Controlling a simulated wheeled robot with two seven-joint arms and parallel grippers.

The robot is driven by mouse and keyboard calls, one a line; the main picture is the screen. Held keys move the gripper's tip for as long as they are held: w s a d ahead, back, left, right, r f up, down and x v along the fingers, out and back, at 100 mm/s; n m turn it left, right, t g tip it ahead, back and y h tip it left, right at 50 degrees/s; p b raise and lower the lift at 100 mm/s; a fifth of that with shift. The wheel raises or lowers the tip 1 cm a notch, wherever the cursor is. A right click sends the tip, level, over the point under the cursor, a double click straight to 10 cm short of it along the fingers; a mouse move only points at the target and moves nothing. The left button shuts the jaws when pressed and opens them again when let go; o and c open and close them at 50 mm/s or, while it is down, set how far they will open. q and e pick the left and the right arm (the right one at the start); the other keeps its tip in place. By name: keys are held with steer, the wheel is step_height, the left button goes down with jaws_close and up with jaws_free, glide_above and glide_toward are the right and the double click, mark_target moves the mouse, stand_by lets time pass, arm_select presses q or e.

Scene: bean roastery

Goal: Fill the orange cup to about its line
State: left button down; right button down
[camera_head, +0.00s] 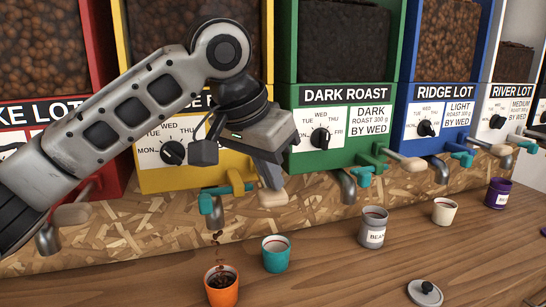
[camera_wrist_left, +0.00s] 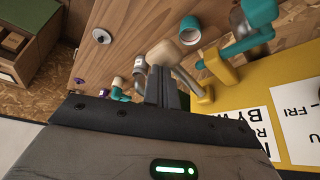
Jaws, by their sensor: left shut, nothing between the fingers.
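The orange cup (camera_head: 221,294) stands upright on the counter under the yellow dispenser's spout (camera_head: 216,215). Dark beans lie inside it, and a few beans are in the air between spout and cup. The cup's line cannot be made out. My left gripper (camera_head: 271,176) is shut and empty, its fingertips at the pale wooden handle (camera_head: 273,198) of the yellow dispenser's lever. In the left wrist view the shut fingers (camera_wrist_left: 161,86) are right at this handle (camera_wrist_left: 163,53); touching cannot be told for sure. My right gripper is not in view.
A teal cup (camera_head: 276,256) stands right of the orange one. Farther right are a grey canister (camera_head: 373,228), a cream cup (camera_head: 444,211) and a purple cup (camera_head: 498,193). A grey lid (camera_head: 425,293) lies in front. Green (camera_head: 341,138) and blue (camera_head: 436,125) dispensers stand alongside.

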arm_select(q)
steer(key=shift+r, duration=0.15)
step_height(320, 180, up, 3)
steer(key=p, duration=0.4)
steer(key=shift+r, duration=0.2)
step_height(320, 180, up, 5)
steer(key=shift+f, duration=0.1)
